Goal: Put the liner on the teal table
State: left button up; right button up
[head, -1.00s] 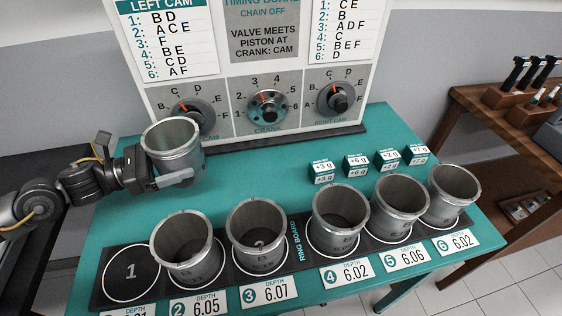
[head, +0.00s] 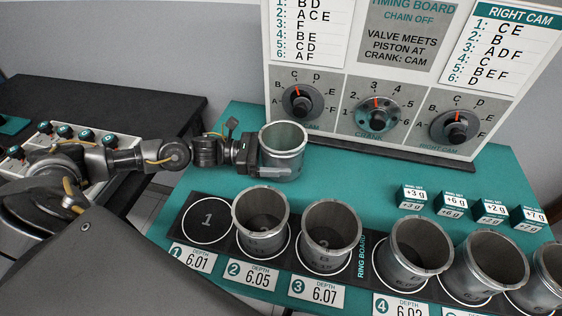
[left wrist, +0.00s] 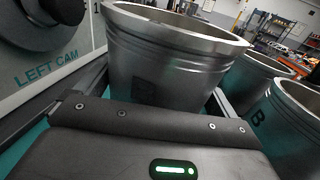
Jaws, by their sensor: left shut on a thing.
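The liner (head: 283,152) is an open grey metal cylinder, upright in the head view over the back left part of the teal table (head: 350,190). My left gripper (head: 262,160) is shut on it from the left side. In the left wrist view the liner (left wrist: 172,60) stands between the fingers, close to the timing board. I cannot tell whether its base touches the table. My right gripper is not in view.
Several more liners, such as one on spot 2 (head: 260,222), stand on the black ring board. Spot 1 (head: 207,219) is empty. Small weight boxes (head: 411,197) sit at the right. The timing board (head: 375,118) stands behind the liner.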

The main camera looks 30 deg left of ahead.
pick_arm(q)
notch_tip(320, 180, down, 4)
jog(key=shift+r+p, duration=0.25)
jog(key=shift+p, duration=0.1)
jog(key=shift+f, duration=0.1)
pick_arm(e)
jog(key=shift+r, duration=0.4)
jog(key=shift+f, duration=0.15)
pick_arm(q)
jog(key=shift+f+b, duration=0.2)
jog(key=shift+b, duration=0.1)
jog(key=o, duration=0.9)
jog(key=shift+r+p, duration=0.25)
jog(key=shift+p, duration=0.1)
jog(key=b+v, duration=0.3)
jog(key=v, duration=0.8)
jog(key=shift+s+a+f+b, duration=0.1)
jog(key=shift+f+b, duration=0.05)
jog(key=shift+b, duration=0.15)
jog(key=shift+s+a, duration=0.15)
jog(key=shift+a, duration=0.15)
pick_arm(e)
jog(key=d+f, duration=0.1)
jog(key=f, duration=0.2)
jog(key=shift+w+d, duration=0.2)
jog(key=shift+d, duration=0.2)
